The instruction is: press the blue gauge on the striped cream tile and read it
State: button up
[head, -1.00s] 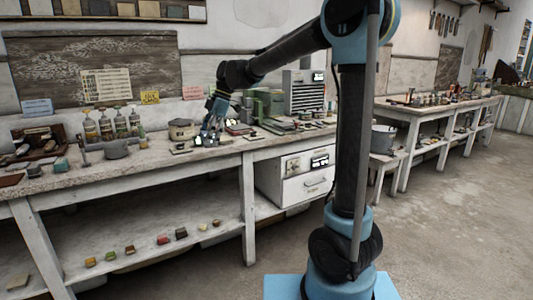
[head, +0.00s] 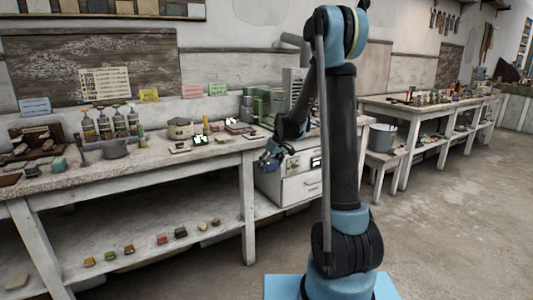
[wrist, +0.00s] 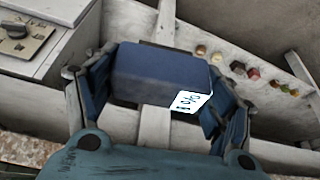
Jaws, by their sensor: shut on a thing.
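My gripper (wrist: 168,92) is shut on the blue gauge (wrist: 155,72), a blue block with a lit white display on its right end. The display (wrist: 190,101) carries dark digits, seen at a slant and too small for me to read surely. In the head view my gripper (head: 270,160) hangs clear of the bench top, in front of the bench's right part. The gauge cannot be made out there. Several small flat pieces (head: 200,140) lie on the bench; I cannot tell which is the striped cream tile.
The long bench (head: 110,170) holds a pot (head: 115,149), bottles (head: 105,124) and a round tin (head: 180,128). A white drawer cabinet (head: 303,186) with a dial stands under its right end. Several coloured blocks (head: 180,232) lie on the lower shelf. The floor at right is open.

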jog(key=w+d+f+m+h, duration=0.1)
jog(key=d+f+m, duration=0.3)
jog(key=d, duration=0.4)
jog(key=w+d+f+m+t+h, duration=0.1)
jog(key=d+f+m, duration=0.3)
jog(key=d, duration=0.5)
jog(key=shift+w+f+h, duration=0.4)
jog(key=shift+f+h, duration=0.1)
jog(key=shift+f, duration=0.15)
